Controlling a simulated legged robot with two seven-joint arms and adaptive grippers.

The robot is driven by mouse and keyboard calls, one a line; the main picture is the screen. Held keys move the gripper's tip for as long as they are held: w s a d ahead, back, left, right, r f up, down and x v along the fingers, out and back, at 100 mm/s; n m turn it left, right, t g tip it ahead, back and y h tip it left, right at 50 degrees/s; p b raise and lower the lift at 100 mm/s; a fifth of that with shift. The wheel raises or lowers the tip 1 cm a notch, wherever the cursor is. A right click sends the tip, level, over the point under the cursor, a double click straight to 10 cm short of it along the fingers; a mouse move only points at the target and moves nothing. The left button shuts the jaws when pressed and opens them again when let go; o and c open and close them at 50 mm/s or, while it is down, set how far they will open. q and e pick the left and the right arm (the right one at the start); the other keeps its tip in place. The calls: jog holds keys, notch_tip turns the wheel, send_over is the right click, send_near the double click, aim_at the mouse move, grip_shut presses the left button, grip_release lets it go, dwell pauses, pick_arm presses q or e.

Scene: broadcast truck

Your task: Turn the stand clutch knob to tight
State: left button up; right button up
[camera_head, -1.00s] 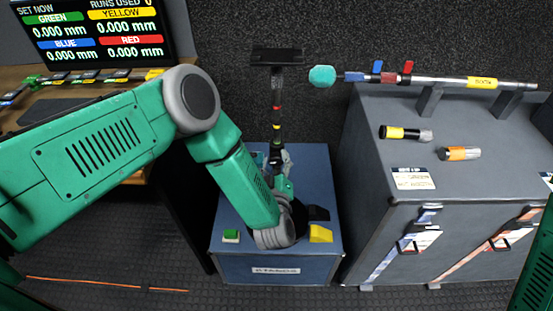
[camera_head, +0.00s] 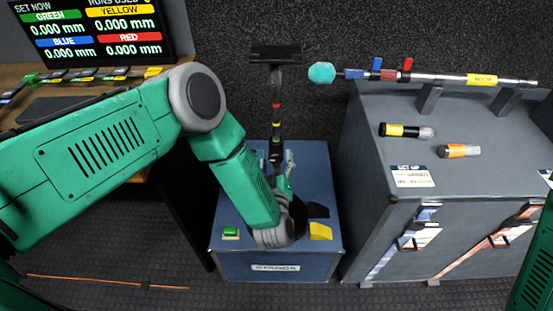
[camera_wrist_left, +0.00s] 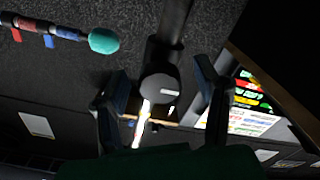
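The stand (camera_head: 276,95) rises upright from the blue box, a dark pole with coloured rings. In the left wrist view, a round dark knob (camera_wrist_left: 160,89) with a pale mark on its face sits on the pole, roughly midway between my fingers. My left gripper (camera_wrist_left: 162,100) is open, one finger on each side of the knob; I cannot tell whether either touches it. In the head view my left gripper (camera_head: 288,192) is low beside the pole, and my arm hides part of it. The knob is not clear there. My right gripper is out of view.
The blue stands box (camera_head: 235,262) carries a green block (camera_head: 231,233) and a yellow block (camera_head: 320,231). A grey case (camera_head: 375,170) at the right holds a pole with a teal tip (camera_head: 321,73). A desk with a screen (camera_head: 95,35) is at the left.

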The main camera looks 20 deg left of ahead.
pick_arm(q)
jog(key=shift+r, duration=0.1)
jog(key=shift+s, duration=0.15)
jog(key=v, duration=1.1)
jog(key=shift+s+d, duration=0.15)
jog(key=shift+s, duration=0.15)
